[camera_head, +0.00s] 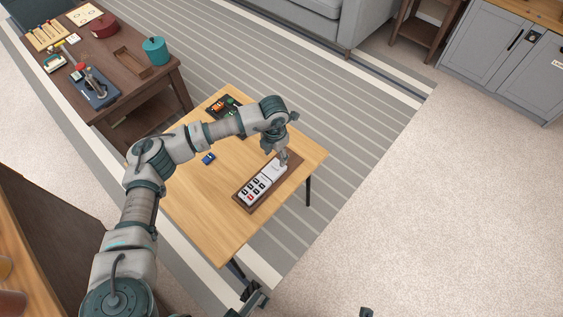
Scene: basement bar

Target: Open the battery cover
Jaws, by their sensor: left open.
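A white remote-like device (254,188) with several dark buttons and one red button lies on a brown tray (242,205) on the light wooden table (205,215). Its plain white end, at the upper right, looks like the battery cover (273,171). My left gripper (283,160) is open and points down at the upper right end of the device, over or beside the cover. Whether its fingers touch the cover is too small to tell. Dark green parts at the bottom edge may belong to my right gripper (254,301), mostly cut off.
A small blue object (208,158) lies left of the device. A dark tray (222,106) with orange and green items is at the table's far end. A dark brown table (130,95) with several objects stands at the upper left. The floor at right is clear.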

